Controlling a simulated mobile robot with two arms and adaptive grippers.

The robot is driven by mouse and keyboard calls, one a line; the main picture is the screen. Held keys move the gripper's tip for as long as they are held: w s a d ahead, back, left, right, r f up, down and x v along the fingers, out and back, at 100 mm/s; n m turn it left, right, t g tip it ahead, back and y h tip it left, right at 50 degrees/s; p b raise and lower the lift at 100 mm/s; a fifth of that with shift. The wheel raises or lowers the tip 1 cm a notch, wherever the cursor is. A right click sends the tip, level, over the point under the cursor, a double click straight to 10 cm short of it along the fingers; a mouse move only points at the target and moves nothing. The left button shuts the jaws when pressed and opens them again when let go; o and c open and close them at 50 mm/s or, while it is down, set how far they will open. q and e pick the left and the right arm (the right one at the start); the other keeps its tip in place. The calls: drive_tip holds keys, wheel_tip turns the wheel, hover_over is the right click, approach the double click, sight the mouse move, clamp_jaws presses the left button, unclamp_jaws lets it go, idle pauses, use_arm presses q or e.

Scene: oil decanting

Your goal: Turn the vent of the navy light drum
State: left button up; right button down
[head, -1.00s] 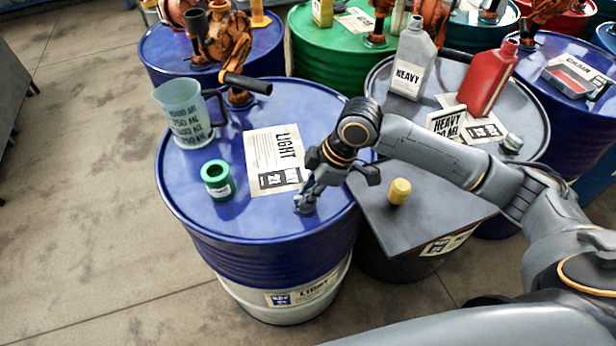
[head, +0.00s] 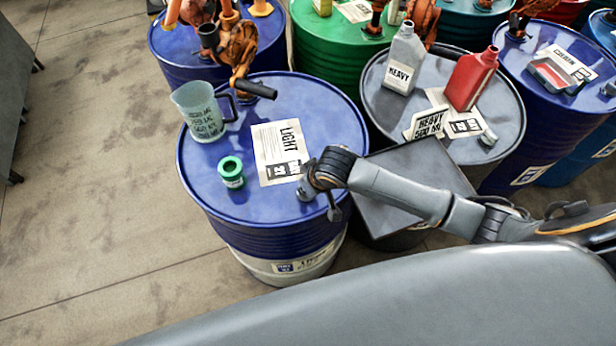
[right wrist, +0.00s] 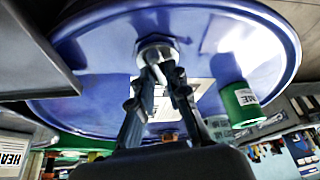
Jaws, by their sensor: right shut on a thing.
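The navy light drum (head: 215,215) stands upright, with a white LIGHT sheet (head: 277,140) on its blue lid. Its vent (right wrist: 152,50) is a pale round fitting near the lid's edge in the right wrist view. My right gripper (right wrist: 158,68) is shut on the vent, with its fingers on either side of it. In the head view my right gripper (head: 308,188) is at the lid's right front edge, where my wrist mostly hides the vent. My left gripper is not in view.
A dark square-topped stand (head: 425,165) is to the right, partly behind my arm. The grey drum behind it carries bottles (head: 403,60).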

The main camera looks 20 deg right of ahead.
drive_tip(key=shift+m+h+p, duration=0.4)
drive_tip(key=shift+m+p, duration=0.5)
drive_tip(key=shift+m, duration=0.2)
drive_tip(key=c, duration=1.3)
unclamp_jaws()
drive_tip(key=shift+r, duration=0.1)
drive_tip(key=v, duration=1.1)
drive_tip(key=shift+s+r, duration=0.3)
drive_tip(key=shift+r, duration=0.05)
